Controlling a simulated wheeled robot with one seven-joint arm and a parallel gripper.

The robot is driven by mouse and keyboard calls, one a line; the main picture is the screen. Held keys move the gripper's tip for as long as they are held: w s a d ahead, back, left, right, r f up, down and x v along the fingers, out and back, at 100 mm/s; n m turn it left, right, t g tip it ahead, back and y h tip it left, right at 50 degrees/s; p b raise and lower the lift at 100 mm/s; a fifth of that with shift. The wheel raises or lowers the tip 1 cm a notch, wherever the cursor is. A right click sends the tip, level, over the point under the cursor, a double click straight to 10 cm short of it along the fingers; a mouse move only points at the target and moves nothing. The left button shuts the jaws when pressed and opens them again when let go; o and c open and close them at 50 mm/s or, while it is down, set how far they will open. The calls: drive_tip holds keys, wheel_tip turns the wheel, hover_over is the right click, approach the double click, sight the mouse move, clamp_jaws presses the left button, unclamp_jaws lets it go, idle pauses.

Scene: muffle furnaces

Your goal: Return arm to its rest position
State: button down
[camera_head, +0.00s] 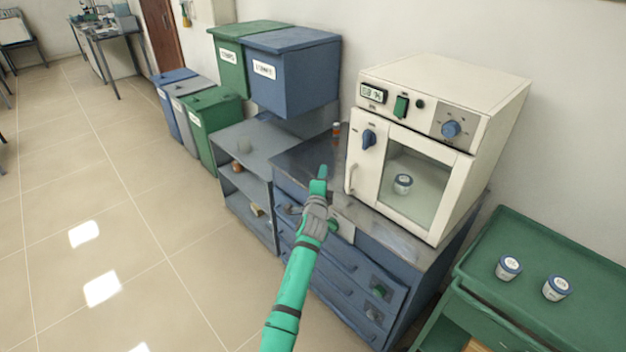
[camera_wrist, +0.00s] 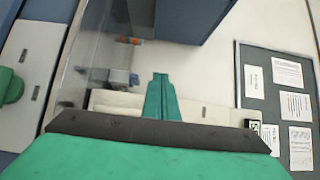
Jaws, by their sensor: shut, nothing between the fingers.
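My arm and gripper (camera_head: 319,181) are green with grey joints in the head view. The gripper is raised in front of the blue cabinet (camera_head: 345,262), left of the furnace. In the wrist view my gripper (camera_wrist: 160,80) shows its green fingers together, with nothing between them. The cream furnace (camera_head: 445,120) stands on the cabinet top with its door shut. A small white cup with a blue rim (camera_head: 403,184) shows behind the door window.
A green cart (camera_head: 585,280) at the right holds two blue-rimmed cups (camera_head: 508,267) (camera_head: 556,288). Blue and green bins (camera_head: 290,75) are behind. The tiled floor (camera_head: 110,220) at left is clear.

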drive_tip(key=shift+s+a, duration=1.2)
drive_tip(key=shift+s, duration=0.3)
drive_tip(key=s+d+f+n+h, duration=0.1)
drive_tip(key=s+d+f+n, duration=0.5)
drive_tip(key=s+d+f, duration=0.45)
drive_tip(key=s+d+f+n, duration=0.2)
drive_tip(key=s, duration=0.6)
drive_tip(key=s+d+f+n+y, duration=0.1)
drive_tip(key=s+f+n, duration=0.15)
drive_tip(key=s, duration=0.55)
drive_tip(key=s+d+f+n, duration=0.2)
drive_tip(key=s+n, duration=0.1)
drive_tip(key=s, duration=0.4)
drive_tip(key=s+a+n+g+y, duration=0.1)
drive_tip(key=s+a+n, duration=0.25)
drive_tip(key=s, duration=1.65)
drive_tip(key=s+a+r+n, duration=0.1)
drive_tip(key=s+a+r, duration=0.2)
drive_tip(key=s, duration=0.4)
drive_tip(key=s+a+r+g, duration=0.1)
drive_tip(key=s+a+r, duration=0.2)
drive_tip(key=s, duration=0.5)
drive_tip(key=shift+s+r+n+g, duration=0.2)
drive_tip(key=shift+s+n+g, duration=0.1)
drive_tip(key=shift+n, duration=0.1)
